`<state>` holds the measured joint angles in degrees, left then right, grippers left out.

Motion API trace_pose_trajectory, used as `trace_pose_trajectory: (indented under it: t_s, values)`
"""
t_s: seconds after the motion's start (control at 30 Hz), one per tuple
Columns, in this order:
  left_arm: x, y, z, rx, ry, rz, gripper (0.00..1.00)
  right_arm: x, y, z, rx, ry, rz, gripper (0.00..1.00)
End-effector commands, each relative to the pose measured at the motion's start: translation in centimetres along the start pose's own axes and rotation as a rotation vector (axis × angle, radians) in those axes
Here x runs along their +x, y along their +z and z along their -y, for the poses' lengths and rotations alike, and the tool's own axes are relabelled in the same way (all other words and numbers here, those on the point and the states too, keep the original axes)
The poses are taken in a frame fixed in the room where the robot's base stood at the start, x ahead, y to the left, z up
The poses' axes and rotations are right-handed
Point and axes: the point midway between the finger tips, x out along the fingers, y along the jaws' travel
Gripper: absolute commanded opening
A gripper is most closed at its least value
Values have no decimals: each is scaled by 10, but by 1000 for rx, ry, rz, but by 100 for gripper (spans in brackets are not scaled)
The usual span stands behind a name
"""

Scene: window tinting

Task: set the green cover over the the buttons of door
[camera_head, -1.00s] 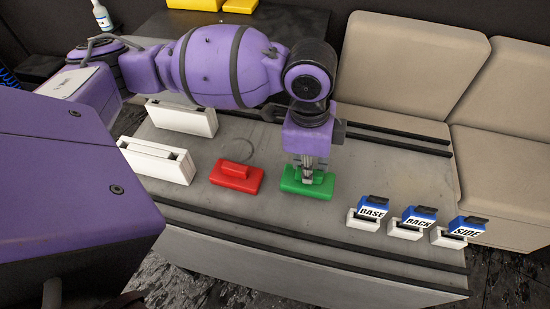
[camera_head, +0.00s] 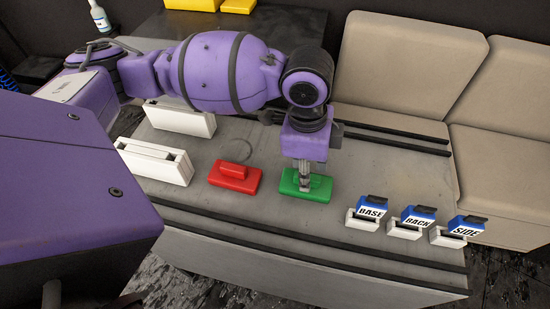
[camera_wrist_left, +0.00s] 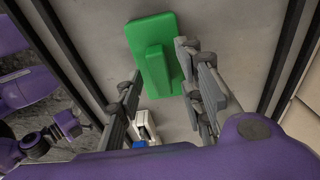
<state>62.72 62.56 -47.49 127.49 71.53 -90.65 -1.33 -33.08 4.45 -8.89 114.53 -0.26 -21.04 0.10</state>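The green cover (camera_head: 318,190), a flat block with a raised handle, lies on the grey bench top. It also shows in the wrist view (camera_wrist_left: 152,60). My left gripper (camera_head: 304,183) points down right above the cover, at its handle. In the wrist view, the fingers of my left gripper (camera_wrist_left: 160,72) are apart, one on each side of the handle, with gaps visible. I see no door buttons that I can make out.
A red block (camera_head: 234,178) of the same shape lies left of the cover. White slotted boxes (camera_head: 152,160) stand further left. Blue BASE (camera_head: 371,213), BACK (camera_head: 418,216) and SIDE (camera_head: 467,226) pieces sit in white holders at right. Beige seats (camera_head: 410,65) stand behind the bench.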

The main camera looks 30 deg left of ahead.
Motion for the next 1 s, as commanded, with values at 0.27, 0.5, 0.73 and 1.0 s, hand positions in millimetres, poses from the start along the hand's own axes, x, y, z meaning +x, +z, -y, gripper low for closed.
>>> trace_pose_trajectory:
  t_s: [0.27,0.5,0.73,1.0]
  values:
    - [-57,-2,3,3,-12,-4,35,-2,-19,0,2,-1,-28,100]
    - [-102,-2,2,2,-9,-3,35,-4,-30,0,4,-2,-44,100]
    - [-119,-1,1,1,-4,-1,35,-6,-25,1,4,-4,-34,100]
    - [-120,-1,1,1,-2,0,35,-9,-18,0,4,-2,-21,100]
